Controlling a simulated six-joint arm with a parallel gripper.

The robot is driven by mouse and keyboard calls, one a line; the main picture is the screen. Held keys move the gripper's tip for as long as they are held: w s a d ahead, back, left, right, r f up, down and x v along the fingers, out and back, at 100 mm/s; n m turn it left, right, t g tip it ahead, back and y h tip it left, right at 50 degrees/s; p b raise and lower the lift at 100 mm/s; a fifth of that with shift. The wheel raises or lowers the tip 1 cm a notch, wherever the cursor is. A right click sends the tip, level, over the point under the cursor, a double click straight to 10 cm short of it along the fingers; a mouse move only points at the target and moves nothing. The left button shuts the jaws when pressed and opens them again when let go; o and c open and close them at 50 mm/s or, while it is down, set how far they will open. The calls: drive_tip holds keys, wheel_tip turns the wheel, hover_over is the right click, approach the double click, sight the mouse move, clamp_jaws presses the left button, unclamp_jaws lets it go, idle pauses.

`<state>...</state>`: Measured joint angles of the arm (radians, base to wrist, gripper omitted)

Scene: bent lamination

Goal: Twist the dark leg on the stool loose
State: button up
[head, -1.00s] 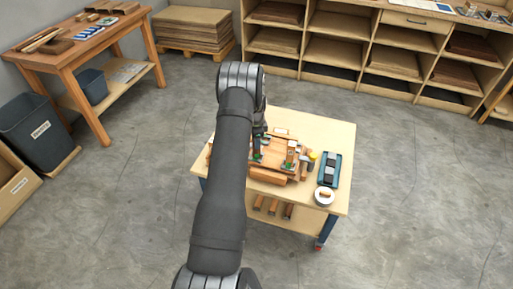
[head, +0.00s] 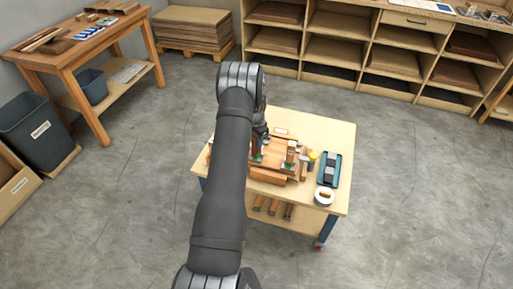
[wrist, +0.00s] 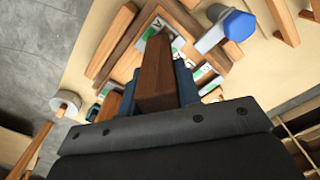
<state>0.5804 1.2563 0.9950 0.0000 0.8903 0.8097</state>
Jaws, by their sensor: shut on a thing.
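The stool (head: 268,178) lies upside down on the small worktable in the head view, its legs pointing up. My gripper (wrist: 157,85) is shut on the dark brown leg (wrist: 154,68) in the wrist view, with a blue-grey finger on either side. The leg's foot end is toward my palm. Its far end meets the stool's underside beside a green-and-white label (wrist: 178,43). I cannot tell how tight that joint is. Another, more orange leg (wrist: 107,106) stands at the lower left. In the head view my arm partly hides the stool.
A blue tray (head: 331,170) and a white roll (head: 324,196) sit on the worktable's right side. Loose wooden pieces lie around the stool. The table's back right is clear.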

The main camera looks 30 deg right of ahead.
idle(0.4)
drive_tip(key=shift+n, duration=1.9)
drive_tip(key=n, duration=0.3)
drive_tip(key=o, duration=1.2)
drive_tip(key=shift+o, duration=0.3)
